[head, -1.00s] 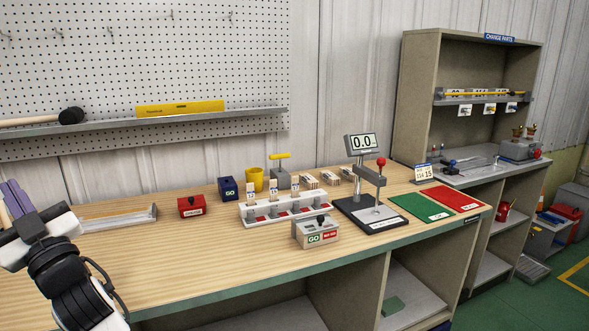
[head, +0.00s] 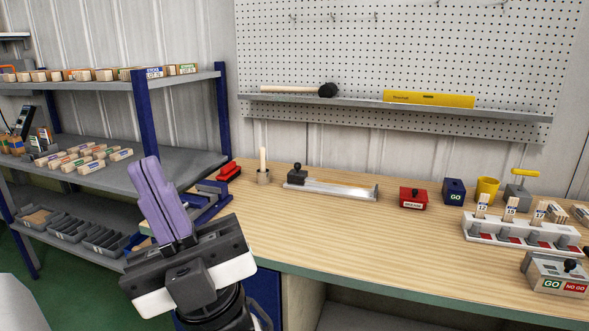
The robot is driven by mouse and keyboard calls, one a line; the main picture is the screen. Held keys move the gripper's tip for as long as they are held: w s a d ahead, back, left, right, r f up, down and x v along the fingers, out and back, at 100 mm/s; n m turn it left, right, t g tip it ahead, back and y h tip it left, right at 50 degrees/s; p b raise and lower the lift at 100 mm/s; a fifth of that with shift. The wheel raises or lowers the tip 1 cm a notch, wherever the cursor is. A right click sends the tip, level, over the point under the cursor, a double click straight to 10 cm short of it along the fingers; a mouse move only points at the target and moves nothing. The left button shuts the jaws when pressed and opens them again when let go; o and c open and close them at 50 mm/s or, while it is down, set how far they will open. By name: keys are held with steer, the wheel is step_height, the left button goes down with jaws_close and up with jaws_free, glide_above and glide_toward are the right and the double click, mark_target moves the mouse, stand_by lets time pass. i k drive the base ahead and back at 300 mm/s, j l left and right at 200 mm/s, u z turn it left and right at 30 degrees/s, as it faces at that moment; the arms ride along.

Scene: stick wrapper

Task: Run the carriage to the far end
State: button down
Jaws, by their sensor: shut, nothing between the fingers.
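The carriage (head: 298,174) is a small dark block with a round black knob on top. It sits at the left end of a low silver rail (head: 345,190) on the wooden bench, towards the back. The rest of the rail runs bare to the right. My gripper (head: 150,167) has purple fingers pressed together, pointing up in the picture, with nothing between them. It shows to the left of the carriage and rail, clear of both, in front of the bench's left end.
Blue-posted shelving (head: 145,112) is behind my gripper. The bench (head: 320,235) in front of the rail is clear.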

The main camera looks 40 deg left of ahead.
mark_target(296, 175)
steer(key=u, duration=1.1)
